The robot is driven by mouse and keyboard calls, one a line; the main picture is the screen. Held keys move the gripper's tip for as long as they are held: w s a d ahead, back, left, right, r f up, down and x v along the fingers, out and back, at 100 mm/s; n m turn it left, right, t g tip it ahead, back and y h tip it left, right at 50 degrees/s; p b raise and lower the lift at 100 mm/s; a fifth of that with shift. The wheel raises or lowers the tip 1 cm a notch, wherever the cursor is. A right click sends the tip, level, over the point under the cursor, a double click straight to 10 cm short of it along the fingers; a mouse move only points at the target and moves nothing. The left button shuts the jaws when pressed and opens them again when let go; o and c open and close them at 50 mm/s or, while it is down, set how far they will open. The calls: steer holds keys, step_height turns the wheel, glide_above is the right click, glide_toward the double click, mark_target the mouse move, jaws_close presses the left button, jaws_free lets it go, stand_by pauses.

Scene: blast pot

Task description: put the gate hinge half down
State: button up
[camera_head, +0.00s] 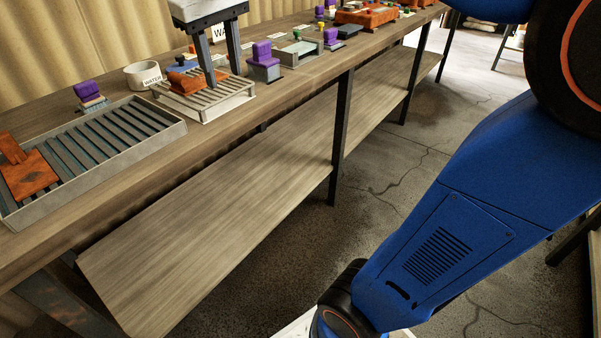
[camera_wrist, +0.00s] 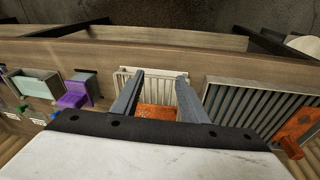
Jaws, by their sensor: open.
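A rusty orange part that looks like the gate hinge half (camera_head: 187,84) rests on a pale slatted rack (camera_head: 232,101) on the bench. In the wrist view it shows as an orange patch (camera_wrist: 156,112) on the rack (camera_wrist: 148,72), partly hidden by my gripper body. My gripper (camera_head: 225,82) points down over the rack with its two fingers apart. In the wrist view the open fingers (camera_wrist: 160,76) stand to either side of the part. I cannot tell whether either finger touches it.
A grey slatted tray (camera_head: 186,129) on the left holds another rusty plate (camera_head: 28,172). A purple block (camera_head: 263,62) and a grey tray (camera_head: 297,51) stand right of the rack.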

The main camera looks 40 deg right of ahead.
steer(key=s+d+f+m+t, duration=0.1)
steer(key=s+d+f, duration=0.2)
steer(key=s+f, duration=0.6)
steer(key=s+d+f+m+t+y, duration=0.1)
steer(key=s+d+f, duration=0.2)
steer(key=s+f, duration=0.7)
step_height(320, 180, down, 4)
steer(key=shift+r+t, duration=0.25)
steer(key=shift+t, duration=0.05)
